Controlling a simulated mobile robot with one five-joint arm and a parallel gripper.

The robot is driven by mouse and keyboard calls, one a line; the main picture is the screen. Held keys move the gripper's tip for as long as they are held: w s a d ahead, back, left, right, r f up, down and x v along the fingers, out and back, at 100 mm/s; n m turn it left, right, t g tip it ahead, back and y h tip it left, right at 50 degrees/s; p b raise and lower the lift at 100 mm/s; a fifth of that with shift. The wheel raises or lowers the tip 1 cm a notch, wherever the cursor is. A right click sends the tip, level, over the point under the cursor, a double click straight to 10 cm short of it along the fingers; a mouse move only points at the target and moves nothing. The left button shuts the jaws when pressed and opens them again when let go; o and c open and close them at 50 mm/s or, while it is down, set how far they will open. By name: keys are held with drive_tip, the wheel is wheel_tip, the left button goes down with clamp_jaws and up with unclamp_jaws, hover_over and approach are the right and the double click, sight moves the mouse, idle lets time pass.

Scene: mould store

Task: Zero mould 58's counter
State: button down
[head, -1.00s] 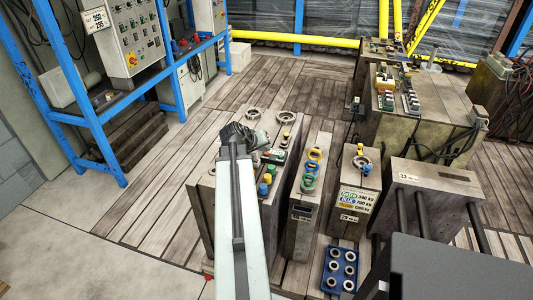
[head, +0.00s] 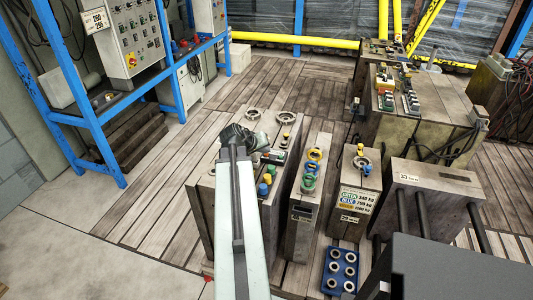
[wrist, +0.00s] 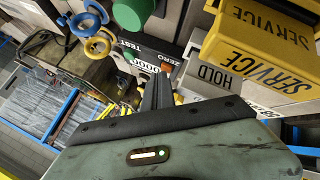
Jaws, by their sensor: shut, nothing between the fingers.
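In the wrist view my gripper (wrist: 158,80) is shut and empty. Its fingertips are in front of a counter (wrist: 142,62) whose visible digits look like zeros; the fingers may hide part of it. A dark panel (wrist: 150,50) beside the counter is lettered TEST and ZERO. A small orange part (wrist: 167,69) lies near the ZERO lettering, close by the fingertips; I cannot tell whether they touch it. In the head view my arm's dark end is over the mould block (head: 205,205) at centre left. I cannot read the number 58 on any mould.
Yellow SERVICE blocks (wrist: 262,50), a HOLD label (wrist: 212,78) and a green knob (wrist: 133,12) are close around the fingers. In the head view, mould 29 (head: 345,222), mould 23 (head: 430,200) and a blue tray (head: 340,270) are to the right. The floor at left is clear.

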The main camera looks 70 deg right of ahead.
sight(265, 156)
drive_tip(key=shift+r+p, duration=0.75)
drive_tip(key=shift+r, duration=0.05)
wheel_tip(265, 156, up, 5)
drive_tip(key=p, duration=0.5)
idle(0.4)
drive_tip(key=shift+w, duration=0.1)
